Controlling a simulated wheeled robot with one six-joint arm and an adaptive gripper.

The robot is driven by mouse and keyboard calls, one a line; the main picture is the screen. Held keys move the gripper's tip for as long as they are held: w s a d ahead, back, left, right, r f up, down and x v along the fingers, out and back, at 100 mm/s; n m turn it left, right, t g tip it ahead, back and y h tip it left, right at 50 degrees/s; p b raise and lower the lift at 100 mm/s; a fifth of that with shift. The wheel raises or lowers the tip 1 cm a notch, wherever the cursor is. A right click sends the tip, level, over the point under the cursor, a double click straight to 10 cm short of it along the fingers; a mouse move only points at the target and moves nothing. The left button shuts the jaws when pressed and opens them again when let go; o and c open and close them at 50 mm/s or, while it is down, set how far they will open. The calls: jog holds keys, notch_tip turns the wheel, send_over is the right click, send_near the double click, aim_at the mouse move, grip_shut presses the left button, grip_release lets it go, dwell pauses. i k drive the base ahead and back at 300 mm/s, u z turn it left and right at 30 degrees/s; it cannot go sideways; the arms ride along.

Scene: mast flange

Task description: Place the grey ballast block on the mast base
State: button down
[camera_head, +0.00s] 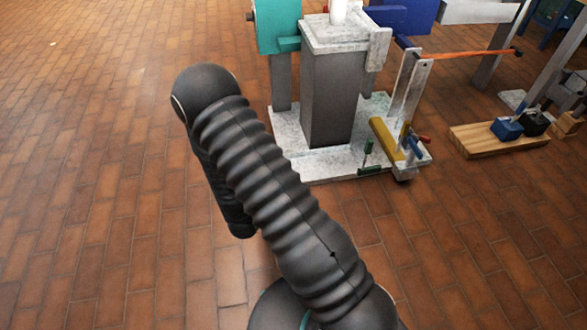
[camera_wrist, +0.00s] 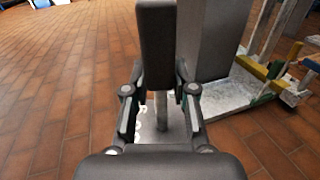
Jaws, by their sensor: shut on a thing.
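In the wrist view my gripper (camera_wrist: 158,74) is shut, with a finger linkage on each side. Between the fingers is a dark grey, round-edged block (camera_wrist: 157,35), which I take for the ballast block. Behind and below it a light grey post and a pale lettered surface (camera_wrist: 148,128) show partly. In the head view my black ribbed arm covers the middle, and the gripper and the block do not show. A dark grey pillar (camera_head: 330,98) stands on a pale speckled plate (camera_head: 325,165). Which part is the mast base I cannot tell for sure.
A teal box (camera_head: 278,25) and a blue part (camera_head: 405,18) flank the pillar's top. A yellow bar (camera_head: 386,138) and small clamps sit at the plate's right. A wooden board (camera_head: 490,140) with small blocks lies farther right. Brick floor on the left is clear.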

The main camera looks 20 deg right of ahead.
aim_at(303, 170)
jog(key=u, duration=0.1)
jog(key=i, duration=1)
